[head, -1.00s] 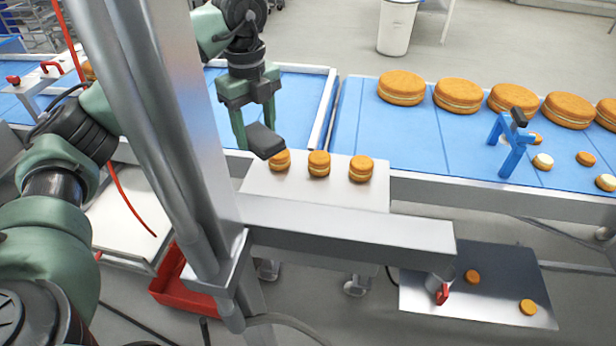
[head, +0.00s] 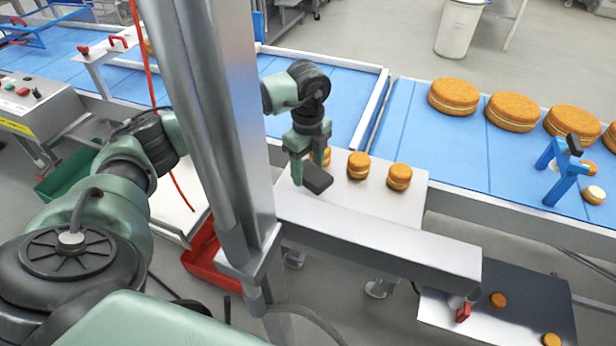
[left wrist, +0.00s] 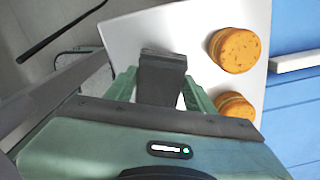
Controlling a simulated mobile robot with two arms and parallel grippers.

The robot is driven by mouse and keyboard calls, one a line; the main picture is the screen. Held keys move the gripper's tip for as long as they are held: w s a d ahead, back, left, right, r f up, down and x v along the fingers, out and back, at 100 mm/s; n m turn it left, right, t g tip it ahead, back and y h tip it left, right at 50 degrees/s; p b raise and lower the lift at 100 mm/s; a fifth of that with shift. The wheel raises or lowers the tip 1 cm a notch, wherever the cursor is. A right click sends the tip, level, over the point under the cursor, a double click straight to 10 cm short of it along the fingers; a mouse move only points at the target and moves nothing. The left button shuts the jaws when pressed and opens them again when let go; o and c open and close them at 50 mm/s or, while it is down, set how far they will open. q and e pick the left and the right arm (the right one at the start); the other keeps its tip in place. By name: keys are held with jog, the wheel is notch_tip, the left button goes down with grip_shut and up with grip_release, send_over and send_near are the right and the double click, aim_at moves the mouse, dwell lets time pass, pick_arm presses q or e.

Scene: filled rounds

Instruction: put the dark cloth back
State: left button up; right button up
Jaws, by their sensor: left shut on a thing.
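The dark cloth (head: 317,178) shows as a small, flat dark-grey folded piece. My left gripper (head: 306,165) is shut on it, holding it at the left part of the small white shelf (head: 376,196). The cloth hides part of the leftmost small cake (head: 326,156). In the left wrist view the cloth (left wrist: 162,76) sits between the green fingers, with the white shelf behind it. I cannot tell whether it touches the shelf. My right gripper is not in view.
Two more small cakes (head: 358,165) stand right of the cloth on the shelf. Big cakes (head: 453,97) lie on the blue belt behind. A grey metal column (head: 215,120) and crossbar (head: 380,240) stand in front. A red bin (head: 207,262) is below left.

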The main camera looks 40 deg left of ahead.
aim_at(308, 170)
pick_arm(q)
notch_tip(308, 170, down, 4)
jog(key=shift+r+p, duration=0.25)
jog(key=shift+p, duration=0.3)
jog(key=shift+f, duration=0.5)
jog(key=o, duration=1.5)
jog(key=shift+f, duration=0.1)
jog(key=shift+c, duration=0.2)
notch_tip(308, 170, up, 11)
jog(key=b, duration=0.3)
jog(key=shift+r, duration=0.65)
